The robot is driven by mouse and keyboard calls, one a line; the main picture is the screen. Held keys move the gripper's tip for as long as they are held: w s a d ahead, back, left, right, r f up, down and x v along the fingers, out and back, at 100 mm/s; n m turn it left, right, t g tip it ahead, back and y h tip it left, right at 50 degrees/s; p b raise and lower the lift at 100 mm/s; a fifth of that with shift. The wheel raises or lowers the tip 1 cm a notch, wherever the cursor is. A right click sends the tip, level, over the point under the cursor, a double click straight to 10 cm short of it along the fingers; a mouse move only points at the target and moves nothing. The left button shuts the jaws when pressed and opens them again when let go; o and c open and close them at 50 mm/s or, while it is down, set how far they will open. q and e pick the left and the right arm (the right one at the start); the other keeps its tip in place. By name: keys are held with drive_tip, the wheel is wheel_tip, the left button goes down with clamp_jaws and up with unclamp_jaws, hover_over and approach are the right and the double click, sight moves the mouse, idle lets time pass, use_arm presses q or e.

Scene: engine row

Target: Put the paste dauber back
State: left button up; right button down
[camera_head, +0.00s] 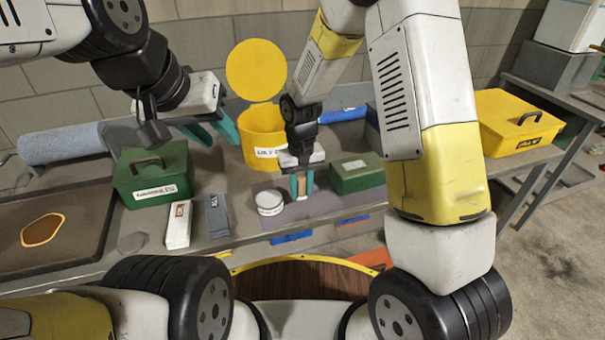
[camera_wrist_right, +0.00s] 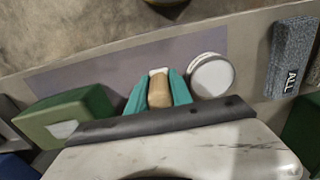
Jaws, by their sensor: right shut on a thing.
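My right gripper (camera_head: 301,184) is shut on the paste dauber (camera_head: 301,187), a short tan wooden piece with a pale end. In the right wrist view the dauber (camera_wrist_right: 159,92) sits between the teal fingers (camera_wrist_right: 158,95). A round tin (camera_head: 270,209) with a whitish top stands on the grey mat (camera_head: 330,206), just left of the gripper. The tin (camera_wrist_right: 212,77) is close beside the fingers in the wrist view. Whether the dauber touches the mat I cannot tell. My left gripper (camera_head: 213,132) is open and empty, above the bench at the left.
A low green box (camera_head: 357,172) stands right of the right gripper. A green box with a handle (camera_head: 153,176), a white pack (camera_head: 178,228) and a grey pack (camera_head: 217,215) stand left. A yellow bin (camera_head: 262,125) with its lid raised is behind. The mat's right front is clear.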

sight(303, 192)
drive_tip(key=shift+w+d+f, duration=0.1)
drive_tip(key=shift+w+d, duration=0.1)
drive_tip(key=shift+w, duration=0.95)
drive_tip(key=shift+w+f, duration=0.1)
drive_tip(key=shift+f, duration=1.65)
drive_tip(key=shift+f, duration=0.1)
drive_tip(key=c, duration=1.1)
unclamp_jaws()
drive_tip(key=shift+c, duration=0.2)
